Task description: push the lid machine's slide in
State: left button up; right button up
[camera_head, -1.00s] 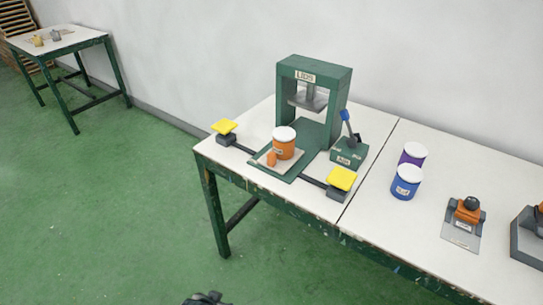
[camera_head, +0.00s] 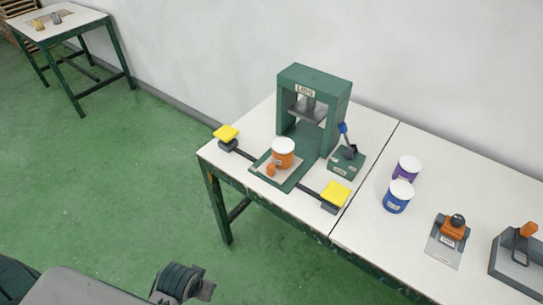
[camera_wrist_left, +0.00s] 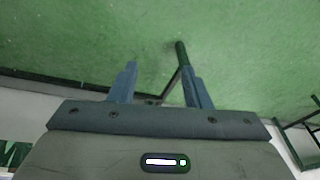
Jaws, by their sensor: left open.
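The lid machine (camera_head: 290,78) is a green press frame labelled "LIDS" on the white table. Its slide (camera_head: 258,168) is a pale plate with a small orange knob (camera_head: 271,170) at the front. The slide is out in front of the press arch, on the green base. An orange pot (camera_head: 283,158) with a white lid stands on it. My left gripper (camera_head: 180,284) is low at the bottom of the head view, in front of the table and well apart from the slide. In the left wrist view its two fingers (camera_wrist_left: 160,86) are apart and empty. My right gripper is not in view.
Yellow pads (camera_head: 226,132) (camera_head: 336,194) flank the slide on dark bars. A green box with a blue-handled lever (camera_head: 346,160) stands right of the press. Purple (camera_head: 407,168) and blue (camera_head: 398,196) pots stand further right. Open green floor lies left of the table.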

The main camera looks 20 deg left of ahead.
pick_arm(q)
notch_tip(320, 180, up, 11)
jog(key=p, duration=0.4)
pick_arm(e)
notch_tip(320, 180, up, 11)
jog(key=p, duration=0.2)
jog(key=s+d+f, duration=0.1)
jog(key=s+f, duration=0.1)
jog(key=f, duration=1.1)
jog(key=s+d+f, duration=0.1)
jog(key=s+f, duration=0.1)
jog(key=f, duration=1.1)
pick_arm(q)
notch_tip(320, 180, up, 10)
jog(key=m+g, duration=0.3)
send_over(271, 166)
jog(key=shift+w+h, duration=0.1)
jog(key=shift+h, duration=0.3)
jog(key=shift+f+p, duration=0.45)
jog(key=shift+f, duration=0.15)
notch_tip(271, 166, down, 10)
jog(key=shift+r+p, duration=0.2)
jog(key=shift+p, duration=0.65)
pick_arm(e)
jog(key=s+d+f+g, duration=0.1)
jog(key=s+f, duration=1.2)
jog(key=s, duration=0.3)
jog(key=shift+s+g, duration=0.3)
